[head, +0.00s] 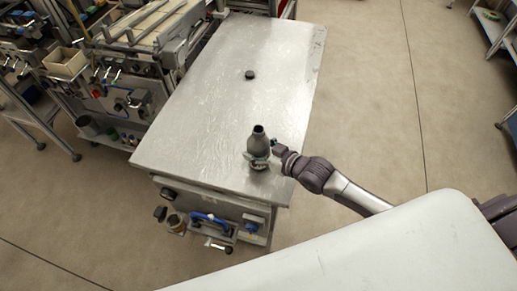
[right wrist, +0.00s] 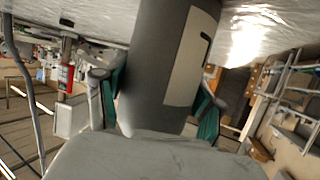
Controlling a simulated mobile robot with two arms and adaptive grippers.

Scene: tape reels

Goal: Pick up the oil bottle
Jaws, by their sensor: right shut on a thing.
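The oil bottle is a grey bottle (head: 259,141) with a dark neck, upright near the front right corner of the metal table (head: 205,110). My right gripper (head: 258,162) reaches it from the right, low on its body. In the right wrist view the bottle (right wrist: 165,75) stands between the two green-padded fingers (right wrist: 160,105), with a pale label on its side. The right gripper is shut on the bottle. Whether the bottle's base touches the tabletop is hidden by the gripper. My left gripper is not in view.
A small black round cap-like piece (head: 249,75) lies farther back on the table. The rest of the tabletop is clear. A machine bench with tools (head: 120,85) stands along the left. Open floor (head: 375,95) lies to the right.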

